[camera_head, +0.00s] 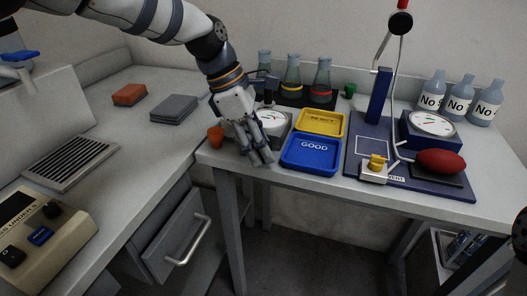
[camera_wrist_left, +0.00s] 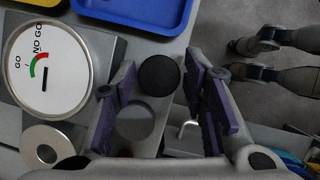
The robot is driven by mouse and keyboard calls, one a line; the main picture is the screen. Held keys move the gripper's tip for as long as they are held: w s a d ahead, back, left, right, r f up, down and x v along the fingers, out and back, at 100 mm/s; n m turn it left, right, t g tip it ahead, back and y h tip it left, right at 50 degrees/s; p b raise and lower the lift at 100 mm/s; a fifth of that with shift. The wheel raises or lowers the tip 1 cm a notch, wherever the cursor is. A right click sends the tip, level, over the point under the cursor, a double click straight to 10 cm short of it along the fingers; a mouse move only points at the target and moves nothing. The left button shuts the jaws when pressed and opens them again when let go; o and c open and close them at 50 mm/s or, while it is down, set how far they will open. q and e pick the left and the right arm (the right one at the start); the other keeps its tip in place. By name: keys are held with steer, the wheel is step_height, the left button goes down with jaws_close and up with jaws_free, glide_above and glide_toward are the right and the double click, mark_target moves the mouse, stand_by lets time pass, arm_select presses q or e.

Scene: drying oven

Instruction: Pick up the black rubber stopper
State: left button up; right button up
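The black rubber stopper (camera_wrist_left: 159,75) shows in the left wrist view as a dark round disc near the table edge, between my left fingertips. A round grey patch, perhaps its shadow, lies just below it. My left gripper (camera_wrist_left: 163,70) is open, with its purple-padded fingers on either side of the stopper; I cannot tell whether either finger touches it. In the head view my left gripper (camera_head: 258,155) points down at the table's front left, beside the dial gauge and blue tray. It hides the stopper there. I cannot make out my right gripper.
The dial gauge (camera_wrist_left: 45,70) and blue tray (camera_wrist_left: 140,8) are close by. An orange stopper (camera_head: 215,135) stands left of my gripper; a green one (camera_head: 349,89) stands farther back. The yellow tray (camera_head: 320,122), flasks (camera_head: 291,78) and blue stand (camera_head: 379,96) occupy the table.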

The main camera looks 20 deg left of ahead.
mark_target(271, 147)
arm_select(q)
steer(key=shift+w+d+f, duration=0.1)
steer(key=shift+d+f, duration=0.1)
steer(key=shift+f, duration=0.2)
steer(key=c, duration=0.7)
steer(key=shift+r, duration=0.1)
steer(key=shift+r, duration=0.25)
steer(key=r, duration=0.3)
steer(key=shift+s+d+r, duration=0.1)
steer(key=shift+s+r, duration=0.15)
steer(key=shift+r, duration=0.1)
steer(key=shift+s+d+r+p, duration=0.5)
steer(key=shift+s+d+r, duration=0.35)
steer(key=shift+s+r, duration=1.2)
steer(key=shift+s+d+r+p, duration=0.5)
steer(key=shift+s+d+r, duration=0.4)
steer(key=shift+s+r, duration=1.15)
steer(key=shift+s+d+r+p, duration=0.5)
steer(key=shift+s+d+r, duration=0.35)
steer(key=shift+s+r, duration=1.2)
arm_select(e)
steer(key=shift+t, duration=0.8)
steer(key=shift+w+r, duration=1.85)
steer(key=shift+w, duration=0.15)
